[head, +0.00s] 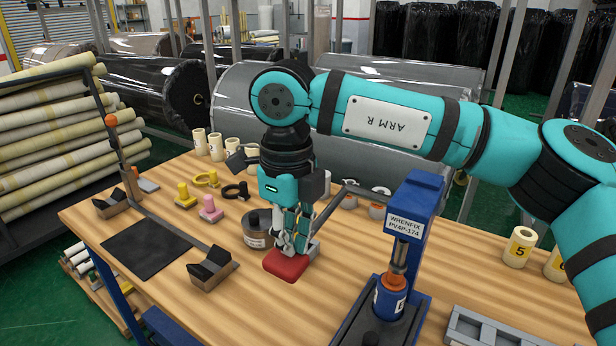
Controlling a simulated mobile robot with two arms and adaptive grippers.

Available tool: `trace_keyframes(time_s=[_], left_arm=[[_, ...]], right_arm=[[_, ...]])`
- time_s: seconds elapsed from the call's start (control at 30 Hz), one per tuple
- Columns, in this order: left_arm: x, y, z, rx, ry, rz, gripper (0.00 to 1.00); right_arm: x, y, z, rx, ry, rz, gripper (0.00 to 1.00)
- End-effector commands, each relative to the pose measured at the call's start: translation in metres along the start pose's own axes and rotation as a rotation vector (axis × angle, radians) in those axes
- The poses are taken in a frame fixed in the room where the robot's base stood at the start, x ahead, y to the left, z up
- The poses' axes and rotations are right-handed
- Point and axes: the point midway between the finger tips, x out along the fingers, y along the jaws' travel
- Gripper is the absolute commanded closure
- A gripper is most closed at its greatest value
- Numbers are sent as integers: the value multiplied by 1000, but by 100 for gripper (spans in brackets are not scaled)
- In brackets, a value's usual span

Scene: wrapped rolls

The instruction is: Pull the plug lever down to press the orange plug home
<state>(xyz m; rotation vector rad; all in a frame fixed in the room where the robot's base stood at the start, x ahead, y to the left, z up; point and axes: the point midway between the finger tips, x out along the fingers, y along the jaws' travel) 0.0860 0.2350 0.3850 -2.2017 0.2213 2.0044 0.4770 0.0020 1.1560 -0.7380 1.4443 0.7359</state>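The blue plug press (418,207) stands on its dark blue base at the right front of the bench. A red block (287,265) is just below the fingertips. My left gripper is out of view.
A grey tray (475,335) is at the front right. Black V-blocks (211,268), a dark mat (145,247) and pink and yellow pieces (210,209) lie further left. Labelled rolls (519,247) stand at the right.

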Motion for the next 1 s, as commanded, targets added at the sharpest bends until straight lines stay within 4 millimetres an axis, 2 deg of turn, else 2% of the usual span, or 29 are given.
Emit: trace_keyframes(time_s=[1.0], left_arm=[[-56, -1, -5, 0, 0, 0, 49]], right_arm=[[-86, 0, 0, 1, -2, -1, 100]])
